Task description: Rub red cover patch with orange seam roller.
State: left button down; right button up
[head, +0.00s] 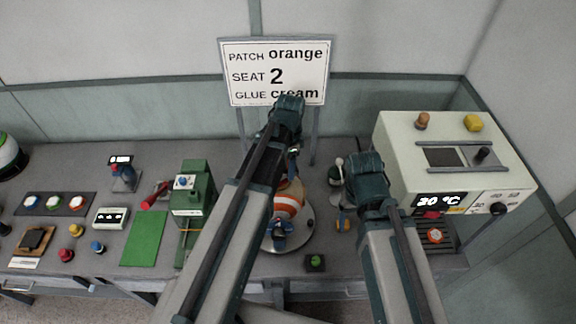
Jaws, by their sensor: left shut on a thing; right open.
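A white ball with an orange band (290,203) sits on a round grey plate (304,246) in the middle of the bench, partly covered by my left arm. My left gripper (294,162) is over the ball, mostly hidden behind its own arm. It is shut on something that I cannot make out. My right gripper, open, is right of the ball, largely hidden by its arm. I cannot clearly identify the orange seam roller. I cannot make out a red cover patch on the ball's visible side.
A sign (275,72) reads patch orange, seat 2, glue cream. A cream heater box (455,150) stands right, an orange-ringed disc (435,236) before it. A green press (192,200), green mat (144,238) and tray of discs (92,205) are left.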

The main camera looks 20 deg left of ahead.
pick_arm(q)
jog(key=shift+r+p, duration=1.95)
jog(key=shift+r, duration=0.4)
jog(key=shift+w, duration=0.1)
notch_tip(320, 180, up, 3)
jog(key=p, duration=0.3)
jog(key=shift+d+r, duration=0.1)
